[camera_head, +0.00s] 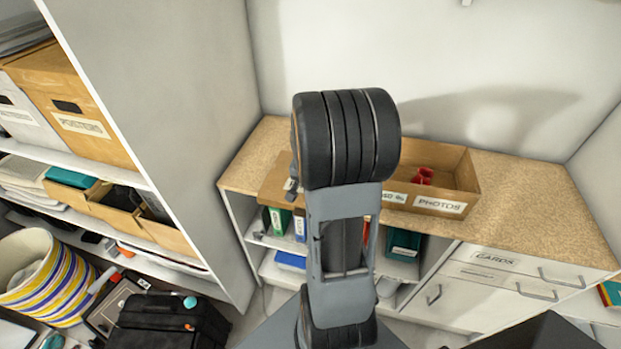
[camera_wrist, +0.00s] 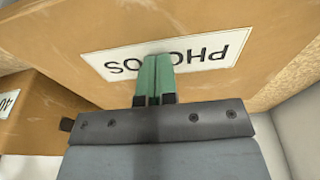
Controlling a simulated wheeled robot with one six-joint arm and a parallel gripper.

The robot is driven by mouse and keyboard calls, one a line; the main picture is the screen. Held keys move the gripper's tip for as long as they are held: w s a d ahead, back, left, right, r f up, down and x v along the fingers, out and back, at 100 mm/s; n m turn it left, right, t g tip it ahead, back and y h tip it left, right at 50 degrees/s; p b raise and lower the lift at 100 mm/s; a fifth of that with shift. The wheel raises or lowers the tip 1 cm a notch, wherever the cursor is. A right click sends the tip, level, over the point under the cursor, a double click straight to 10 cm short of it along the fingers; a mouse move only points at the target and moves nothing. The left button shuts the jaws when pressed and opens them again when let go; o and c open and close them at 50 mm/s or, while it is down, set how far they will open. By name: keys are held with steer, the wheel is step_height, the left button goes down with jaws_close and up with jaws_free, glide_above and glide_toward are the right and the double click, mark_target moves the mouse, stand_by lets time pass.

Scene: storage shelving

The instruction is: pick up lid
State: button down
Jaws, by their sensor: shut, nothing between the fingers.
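A flat brown cardboard piece (camera_head: 274,183), which may be the lid, lies at the counter's front edge, left of my arm in the head view. My arm covers part of it, so I cannot tell whether it is a lid or a box. An open cardboard box labelled PHOTOS (camera_head: 462,185) stands to the right, with a red item (camera_head: 424,175) inside. In the wrist view my gripper (camera_wrist: 155,60) has its green fingers together and empty, in front of the PHOTOS label (camera_wrist: 205,58). In the head view my arm hides the fingers.
The speckled counter (camera_head: 520,200) is clear right of the box. Binders (camera_head: 280,220) stand in shelves below, beside drawers (camera_head: 490,262). A tall white shelf unit (camera_head: 150,90) with boxes is at left. A striped basket (camera_head: 60,280) and black case (camera_head: 165,322) are low at left.

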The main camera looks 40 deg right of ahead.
steer(key=shift+r, duration=0.25)
steer(key=shift+f, duration=0.1)
